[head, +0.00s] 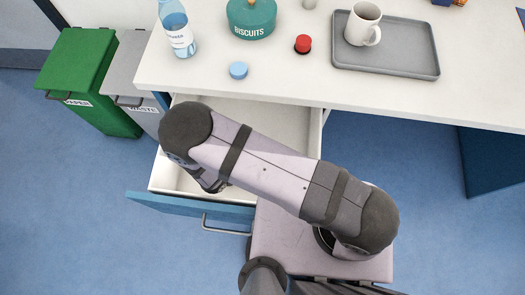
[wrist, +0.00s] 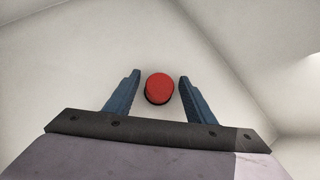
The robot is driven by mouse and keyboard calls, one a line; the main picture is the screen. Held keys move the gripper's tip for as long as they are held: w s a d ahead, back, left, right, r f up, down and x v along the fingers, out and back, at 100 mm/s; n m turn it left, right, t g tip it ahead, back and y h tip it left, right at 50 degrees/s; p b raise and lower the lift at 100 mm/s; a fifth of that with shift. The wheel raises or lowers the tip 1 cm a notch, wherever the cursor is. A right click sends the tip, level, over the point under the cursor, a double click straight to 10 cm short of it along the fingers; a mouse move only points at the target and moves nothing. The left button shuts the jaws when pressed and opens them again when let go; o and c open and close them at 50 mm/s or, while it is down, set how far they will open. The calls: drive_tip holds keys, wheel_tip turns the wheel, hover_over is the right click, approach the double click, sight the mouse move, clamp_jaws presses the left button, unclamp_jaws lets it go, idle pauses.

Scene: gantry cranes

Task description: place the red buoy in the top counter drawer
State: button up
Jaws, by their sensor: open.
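The top counter drawer (head: 276,112) is pulled open below the counter, with a blue front and pale inside. My gripper (wrist: 159,77) is open over the drawer, pointing down into it. In the wrist view a round red thing, which looks like the red buoy (wrist: 159,87), lies on the pale drawer floor between the fingers, with a gap on each side. My arm hides it in the head view. Another small round red piece with a dark side (head: 303,44) stands on the counter.
The counter (head: 205,82) holds a water bottle (head: 178,30), a teal biscuit tin (head: 251,20), a blue disc (head: 238,70) and a grey tray (head: 385,62) with a white mug (head: 363,24). Green (head: 80,75) and grey (head: 130,75) bins stand left of the drawer.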

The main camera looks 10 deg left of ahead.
drive_tip(key=p+v, duration=0.3)
drive_tip(key=v, duration=0.1)
drive_tip(key=shift+w+d+r, duration=0.15)
drive_tip(key=shift+w+r, duration=0.1)
drive_tip(key=shift+r, duration=0.15)
drive_tip(key=shift+r+p, duration=2.1)
drive_tip(key=shift+r, duration=0.8)
drive_tip(key=d+r+m+g+y, duration=0.5)
drive_tip(key=d+r+m, duration=1.5)
drive_tip(key=m, duration=0.8)
wheel_tip(320, 180, up, 3)
drive_tip(key=shift+w+d+f+m+g, duration=0.1)
drive_tip(key=shift+w+d+m+g, duration=0.3)
drive_tip(key=shift+g, duration=0.7)
